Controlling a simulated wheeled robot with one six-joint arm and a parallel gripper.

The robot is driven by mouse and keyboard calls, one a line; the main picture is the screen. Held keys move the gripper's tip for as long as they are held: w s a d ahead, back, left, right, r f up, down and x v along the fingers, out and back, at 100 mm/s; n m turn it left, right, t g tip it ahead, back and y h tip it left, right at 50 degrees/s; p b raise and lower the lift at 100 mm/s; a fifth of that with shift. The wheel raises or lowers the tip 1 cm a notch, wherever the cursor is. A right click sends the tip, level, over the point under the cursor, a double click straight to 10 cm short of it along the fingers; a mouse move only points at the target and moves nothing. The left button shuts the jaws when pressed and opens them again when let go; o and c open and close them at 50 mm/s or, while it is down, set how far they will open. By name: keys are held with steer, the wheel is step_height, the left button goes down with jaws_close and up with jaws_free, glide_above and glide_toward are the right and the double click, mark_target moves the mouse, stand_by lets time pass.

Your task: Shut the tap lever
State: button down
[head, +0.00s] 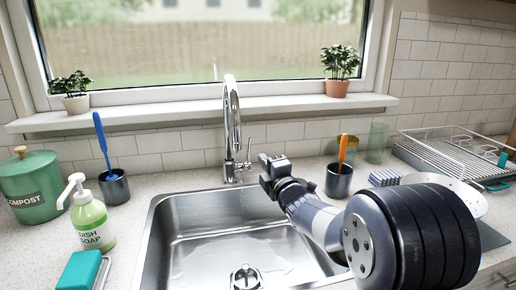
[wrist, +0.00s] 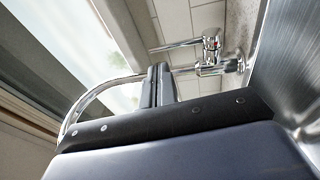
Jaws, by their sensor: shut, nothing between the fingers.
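The chrome tap (head: 232,125) stands behind the sink, with a tall curved spout. Its lever (head: 248,150) is on the right side of the tap's base and points up. My gripper (head: 268,163) is just right of the lever, over the sink's back right edge; I cannot tell if it touches the lever. In the wrist view the shut fingers (wrist: 157,84) are empty, and the lever (wrist: 211,45) shows up and right of them, apart in the picture. The spout (wrist: 88,98) curves at the left. I see no clear stream of water.
The steel sink (head: 160,235) is empty. A dark cup (head: 339,182) with an orange-handled tool stands right of my gripper. A dish rack (head: 450,150) is at the right. Green soap (head: 92,222) and a compost bin (head: 30,190) are at the left.

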mark_target(250, 144)
steer(key=p+x, duration=0.1)
steer(key=x, duration=0.6)
steer(key=shift+w+a+r+g+p, duration=0.3)
steer(key=shift+w+r+p, duration=0.1)
steer(key=shift+w+r, duration=0.3)
stand_by(0.3)
